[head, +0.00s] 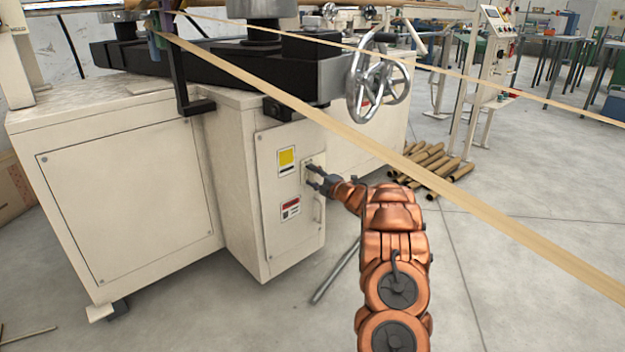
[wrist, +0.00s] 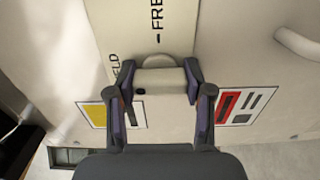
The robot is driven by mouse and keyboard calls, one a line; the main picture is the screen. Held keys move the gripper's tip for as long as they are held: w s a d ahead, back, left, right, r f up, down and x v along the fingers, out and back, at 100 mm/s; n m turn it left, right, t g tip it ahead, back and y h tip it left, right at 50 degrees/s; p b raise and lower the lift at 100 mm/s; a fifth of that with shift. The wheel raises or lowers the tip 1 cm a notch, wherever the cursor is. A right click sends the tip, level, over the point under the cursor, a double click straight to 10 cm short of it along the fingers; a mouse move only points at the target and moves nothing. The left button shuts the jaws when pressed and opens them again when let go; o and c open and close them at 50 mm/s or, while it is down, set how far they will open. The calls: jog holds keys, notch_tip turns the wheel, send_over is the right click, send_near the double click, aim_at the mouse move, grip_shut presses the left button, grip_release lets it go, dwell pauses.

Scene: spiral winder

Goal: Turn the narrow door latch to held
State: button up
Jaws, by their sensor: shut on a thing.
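The narrow door (head: 275,215) is a cream panel on the front of the machine's box, and it looks closed. Its latch (wrist: 162,80) is a small cream piece with a dark dot, below a cream label plate (wrist: 150,30). The plate reads "FREE" beside a dash mark, and a partly cut-off "ELD" to the left. My gripper (wrist: 161,92) is closed around the latch, one finger at each end. In the head view my gripper (head: 317,180) is at the door's right side; its fingers hide most of the latch there.
A yellow label (head: 287,160) and a red-and-white label (head: 290,209) flank the latch height. A door handle (head: 318,212) sits just below. A handwheel (head: 378,80) and a stretched tan strip (head: 400,162) are above my arm. Cardboard tubes (head: 430,170) lie behind on the floor.

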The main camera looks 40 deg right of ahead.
dwell(0.4)
jog(key=o, duration=1.2)
jog(key=shift+c, duration=0.2)
jog(key=s, duration=1.2)
jog(key=shift+a, duration=0.15)
